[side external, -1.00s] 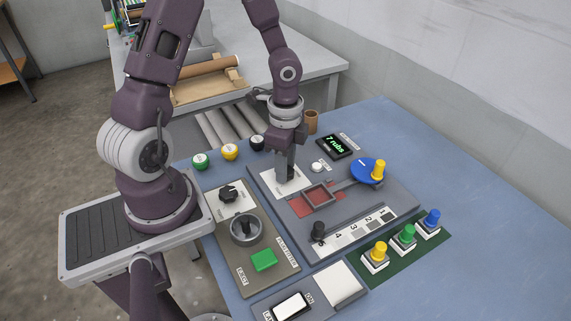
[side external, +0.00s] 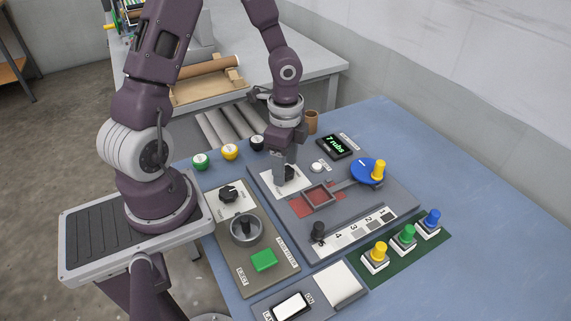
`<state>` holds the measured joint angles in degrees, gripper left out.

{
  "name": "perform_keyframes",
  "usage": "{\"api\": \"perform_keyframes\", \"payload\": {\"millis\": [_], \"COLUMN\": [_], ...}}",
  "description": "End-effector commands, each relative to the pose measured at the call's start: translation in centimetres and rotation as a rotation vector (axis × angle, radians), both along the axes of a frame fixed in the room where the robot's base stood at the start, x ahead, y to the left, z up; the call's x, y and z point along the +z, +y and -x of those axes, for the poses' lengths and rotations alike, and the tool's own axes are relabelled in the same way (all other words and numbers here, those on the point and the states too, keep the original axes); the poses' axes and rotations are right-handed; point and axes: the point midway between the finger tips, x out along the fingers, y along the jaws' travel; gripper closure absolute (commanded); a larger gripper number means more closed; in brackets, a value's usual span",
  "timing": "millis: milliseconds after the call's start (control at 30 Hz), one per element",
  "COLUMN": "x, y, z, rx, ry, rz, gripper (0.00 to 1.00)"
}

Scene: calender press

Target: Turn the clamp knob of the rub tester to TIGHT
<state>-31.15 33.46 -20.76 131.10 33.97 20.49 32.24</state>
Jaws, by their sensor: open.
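The rub tester (side external: 382,205) is a grey panel with a display reading "7 rubs", a blue disc and a red-brown pad. Its dark clamp knob (side external: 289,174) sits on a white plate (side external: 271,181) at the panel's upper left. My gripper (side external: 281,172) points down at this plate, with its fingers at the knob. It is open. The fingers and wrist cover part of the knob and plate, so I cannot read the knob's setting or tell whether the fingers touch it.
A white button (side external: 317,167) and the display (side external: 335,147) lie right of my gripper. Green, yellow and black lidded pots stand behind left. A platemaker panel (side external: 266,283) with a knob, a round handle and a green button is nearer. Colored stampers stand on a green mat (side external: 437,245).

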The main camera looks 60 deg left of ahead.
Motion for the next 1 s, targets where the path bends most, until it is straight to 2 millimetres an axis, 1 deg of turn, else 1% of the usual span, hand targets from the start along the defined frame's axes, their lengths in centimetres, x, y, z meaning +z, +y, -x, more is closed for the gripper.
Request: {"api": "perform_keyframes", "payload": {"millis": [67,200,333,433,667,733,767,867,900,933,1000], "x": [1.1,4.2,6.2,6.8,6.9,7.3,7.8,11.3,13.2,14.7,17.6], "y": [0.1,0.2,0.1,0.1,0.0,0.0,-0.1,-0.8,-1.4,-2.0,-3.5], "z": [-0.1,-0.1,-0.1,0.0,0.0,0.1,0.3,1.6,2.5,3.3,5.3], "rx": [0.003,0.003,0.003,0.001,0.000,0.013,0.030,0.165,0.248,0.316,0.474], "ry": [-0.005,-0.007,-0.005,-0.003,-0.001,-0.005,-0.011,-0.073,-0.120,-0.163,-0.265], "rz": [-0.002,-0.003,-0.003,-0.001,0.000,-0.016,-0.034,-0.124,-0.153,-0.163,-0.142], "gripper": [0.41,0.41,0.41,0.41,0.41,0.41,0.41,0.41,0.41,0.41,0.41]}}
